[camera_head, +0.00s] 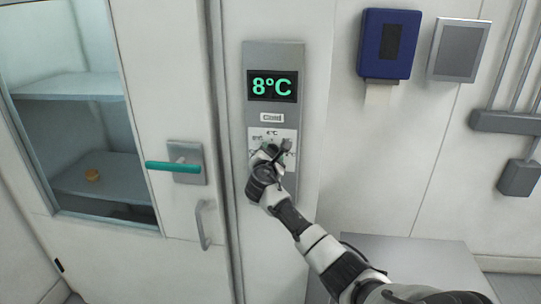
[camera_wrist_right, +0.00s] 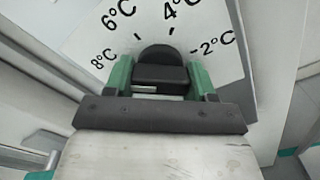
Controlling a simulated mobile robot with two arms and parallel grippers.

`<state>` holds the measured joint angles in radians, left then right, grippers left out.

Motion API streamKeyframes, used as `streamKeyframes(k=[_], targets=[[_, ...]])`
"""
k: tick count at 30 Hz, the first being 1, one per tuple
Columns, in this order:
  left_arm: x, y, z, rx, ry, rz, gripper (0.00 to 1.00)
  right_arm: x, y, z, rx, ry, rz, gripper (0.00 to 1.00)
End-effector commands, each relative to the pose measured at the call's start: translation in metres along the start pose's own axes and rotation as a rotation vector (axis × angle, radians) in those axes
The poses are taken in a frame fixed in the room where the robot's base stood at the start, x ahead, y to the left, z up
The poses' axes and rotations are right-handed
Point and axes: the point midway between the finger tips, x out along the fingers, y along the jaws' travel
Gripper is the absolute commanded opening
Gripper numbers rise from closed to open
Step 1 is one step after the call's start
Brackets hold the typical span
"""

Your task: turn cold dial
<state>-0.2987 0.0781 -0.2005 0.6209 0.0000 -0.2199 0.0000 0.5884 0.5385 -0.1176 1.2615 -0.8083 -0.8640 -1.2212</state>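The cold dial (camera_wrist_right: 160,66) is a dark knob on a white plate (camera_head: 287,135) with temperature marks. The plate is on a grey panel (camera_head: 272,52), under a "Cold" label and a display (camera_head: 272,86) reading 8°C in green. My right gripper (camera_head: 272,152) is at the dial and hides most of it in the head view. In the right wrist view its green fingers (camera_wrist_right: 160,78) stand on both sides of the knob and appear to touch it. The 8°C, 6°C, 4°C and 2°C marks show around the knob there. My left gripper is out of view.
Left of the panel is a cold-room door with a green-handled latch (camera_head: 173,166) and a grey pull handle (camera_head: 203,225). Shelves (camera_head: 70,87) show through its window. A blue dispenser (camera_head: 372,68) and grey box (camera_head: 459,50) hang on the right wall. A grey surface (camera_head: 430,255) is below right.

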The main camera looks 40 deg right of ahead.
Motion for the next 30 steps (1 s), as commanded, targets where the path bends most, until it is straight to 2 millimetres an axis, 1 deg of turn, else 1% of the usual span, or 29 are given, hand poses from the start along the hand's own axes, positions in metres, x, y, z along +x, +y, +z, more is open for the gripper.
streamKeyframes(k=[1,3,4,11,17,23,30], targets=[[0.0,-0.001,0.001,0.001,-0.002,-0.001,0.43,0.0,0.0,0.0,0.0,0.0,-0.001,0.44],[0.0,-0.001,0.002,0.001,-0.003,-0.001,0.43,0.0,0.0,0.0,0.0,0.0,-0.001,0.33],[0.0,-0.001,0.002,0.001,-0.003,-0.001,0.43,0.0,0.0,0.0,-0.001,0.0,-0.001,0.32],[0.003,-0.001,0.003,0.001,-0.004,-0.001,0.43,0.0,-0.001,-0.001,0.021,0.0,-0.001,0.32],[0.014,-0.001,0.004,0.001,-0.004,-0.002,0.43,0.0,-0.002,-0.002,0.108,-0.001,0.0,0.32],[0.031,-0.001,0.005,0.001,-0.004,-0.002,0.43,0.0,-0.003,-0.004,0.265,0.0,-0.001,0.32],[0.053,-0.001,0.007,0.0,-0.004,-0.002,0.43,0.0,-0.003,-0.004,0.493,-0.001,-0.001,0.32]])
